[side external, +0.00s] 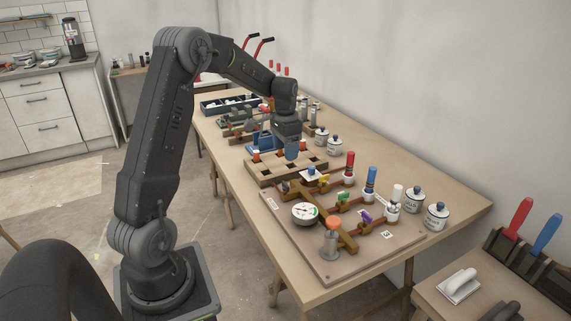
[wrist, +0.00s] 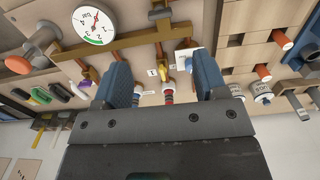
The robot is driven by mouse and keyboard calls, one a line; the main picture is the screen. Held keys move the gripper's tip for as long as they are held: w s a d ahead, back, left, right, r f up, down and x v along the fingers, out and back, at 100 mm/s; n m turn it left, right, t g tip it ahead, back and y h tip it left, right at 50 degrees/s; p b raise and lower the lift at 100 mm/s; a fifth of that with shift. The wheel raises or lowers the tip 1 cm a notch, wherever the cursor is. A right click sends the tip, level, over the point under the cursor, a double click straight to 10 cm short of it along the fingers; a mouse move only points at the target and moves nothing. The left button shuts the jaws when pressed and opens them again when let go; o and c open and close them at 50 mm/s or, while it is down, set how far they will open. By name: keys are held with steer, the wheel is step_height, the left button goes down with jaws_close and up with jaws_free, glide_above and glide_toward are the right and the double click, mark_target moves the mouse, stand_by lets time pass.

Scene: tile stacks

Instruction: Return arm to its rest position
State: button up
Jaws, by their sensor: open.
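My gripper (side external: 291,152) hangs over the wooden compartment tray (side external: 262,179) on the long table, fingers pointing down. In the wrist view my gripper (wrist: 163,78) shows two blue fingers spread wide apart. Nothing is held between them; the red-capped bottle and yellow valve handle seen in the gap lie beyond the fingers. My arm reaches from its base at the left across the table's near edge. Whether the fingertips clear the tray by much cannot be told.
A pipe board (side external: 318,262) with a round gauge (side external: 305,213), coloured valve handles and capped bottles lies in front of the tray. White jars (side external: 437,216) stand along the wall side. A blue divided box (side external: 222,104) is at the far end.

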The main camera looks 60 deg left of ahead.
steer(key=shift+r, duration=0.9)
steer(key=s+d+r+t, duration=0.1)
steer(key=s+d+r, duration=0.1)
steer(key=d+r, duration=0.45)
steer(key=s+d+r+t, duration=0.1)
steer(key=s+d+r, duration=0.2)
steer(key=d, duration=0.6)
steer(key=s+d+t, duration=0.3)
steer(key=s+d, duration=1)
steer(key=s, duration=0.1)
steer(key=shift+t, duration=0.3)
